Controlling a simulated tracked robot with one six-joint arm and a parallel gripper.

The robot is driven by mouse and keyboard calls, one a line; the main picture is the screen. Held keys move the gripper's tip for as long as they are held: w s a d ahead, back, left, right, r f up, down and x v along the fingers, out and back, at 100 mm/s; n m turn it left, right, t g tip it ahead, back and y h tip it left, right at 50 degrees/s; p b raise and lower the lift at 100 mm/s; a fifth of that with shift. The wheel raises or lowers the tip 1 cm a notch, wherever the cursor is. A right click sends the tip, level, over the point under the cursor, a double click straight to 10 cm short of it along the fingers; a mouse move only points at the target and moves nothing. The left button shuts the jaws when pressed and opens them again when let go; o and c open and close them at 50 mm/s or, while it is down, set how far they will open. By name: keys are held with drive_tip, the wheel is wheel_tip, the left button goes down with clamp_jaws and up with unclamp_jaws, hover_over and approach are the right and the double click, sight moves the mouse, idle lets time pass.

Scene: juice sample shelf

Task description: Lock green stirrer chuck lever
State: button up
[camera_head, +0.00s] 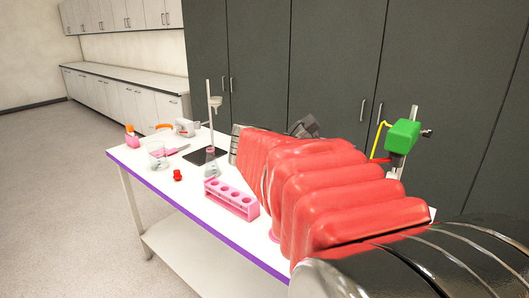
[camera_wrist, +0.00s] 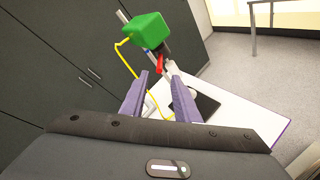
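The green stirrer (camera_head: 403,136) is mounted on an upright metal rod at the right end of the table in the head view. It also shows at the top of the wrist view (camera_wrist: 148,30). Its red chuck lever (camera_wrist: 159,63) sticks out below the green body; part of it shows in the head view (camera_head: 381,161). My gripper (camera_wrist: 158,76) has two purple fingers spread apart with a gap between them. The lever appears just beyond the fingertips in the wrist view, and I see no grip on it. The stirrer's lower part is partly hidden by the fingers.
A yellow cable (camera_wrist: 126,62) hangs from the stirrer and passes behind my fingers. A dark plate (camera_wrist: 207,106) lies on the white table. A pink tube rack (camera_head: 231,197), a beaker (camera_head: 157,155) and a red cap (camera_head: 178,175) stand left of my arm. Dark cabinets (camera_head: 335,60) stand behind.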

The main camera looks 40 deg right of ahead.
sight(374, 160)
drive_tip(key=x, duration=1.1)
drive_tip(key=shift+s+d+f, duration=0.1)
drive_tip(key=shift+d, duration=0.15)
drive_tip(key=shift+c, duration=0.4)
clamp_jaws()
drive_tip(key=shift+a, duration=0.1)
